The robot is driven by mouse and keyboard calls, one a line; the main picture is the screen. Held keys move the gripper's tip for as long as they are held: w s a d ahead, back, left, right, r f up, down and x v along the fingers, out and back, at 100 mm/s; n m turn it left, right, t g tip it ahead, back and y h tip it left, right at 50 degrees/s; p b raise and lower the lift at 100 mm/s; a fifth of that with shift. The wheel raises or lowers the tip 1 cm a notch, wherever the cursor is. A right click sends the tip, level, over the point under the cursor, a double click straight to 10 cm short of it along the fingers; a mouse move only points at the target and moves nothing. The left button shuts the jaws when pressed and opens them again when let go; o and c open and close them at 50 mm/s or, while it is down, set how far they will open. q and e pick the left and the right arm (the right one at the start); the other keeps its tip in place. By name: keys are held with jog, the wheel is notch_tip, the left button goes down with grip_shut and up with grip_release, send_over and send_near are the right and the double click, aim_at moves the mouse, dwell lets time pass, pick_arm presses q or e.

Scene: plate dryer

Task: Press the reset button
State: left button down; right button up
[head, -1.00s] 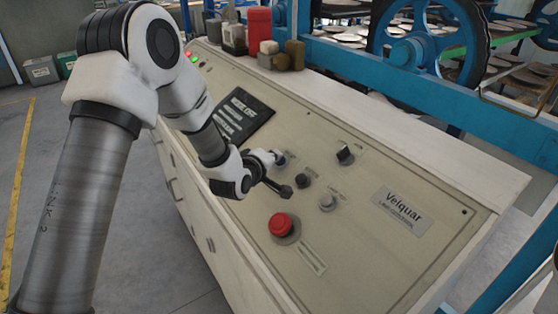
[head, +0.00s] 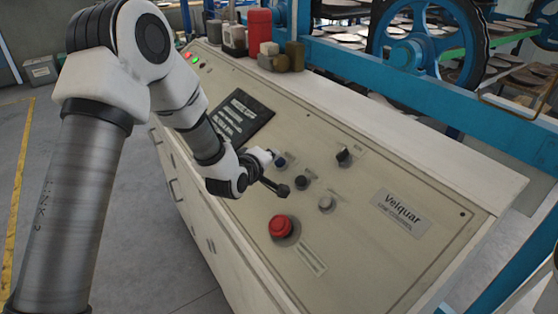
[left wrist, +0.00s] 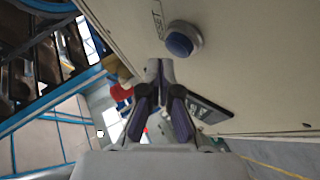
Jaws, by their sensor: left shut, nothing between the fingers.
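The reset button is blue and round, set in a grey ring, with a RESET label beside it in the left wrist view (left wrist: 181,42). In the head view the blue button (head: 279,162) shows on the sloping panel, just beyond my left gripper. My left gripper (head: 283,190) is shut and empty, its dark tip close over the panel between the blue button and the red button. In the left wrist view the closed fingertips (left wrist: 160,68) are below and left of the blue button, apart from it. My right gripper is not in view.
A black button (head: 301,182), a grey button (head: 326,204), a black switch (head: 344,156) and a large red button (head: 281,227) share the panel (head: 370,260). Bottles and cans (head: 258,30) stand at its far end. Blue machinery (head: 430,90) is behind.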

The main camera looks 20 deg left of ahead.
pick_arm(q)
jog(key=shift+r, duration=0.2)
jog(key=s+r+p, duration=0.1)
jog(key=r, duration=0.1)
jog(key=s+a+r+p, duration=0.1)
jog(key=r+p, duration=0.1)
jog(key=shift+s+a, duration=0.1)
jog(key=shift+a, duration=0.05)
jog(key=shift+f, duration=0.1)
dwell(0.7)
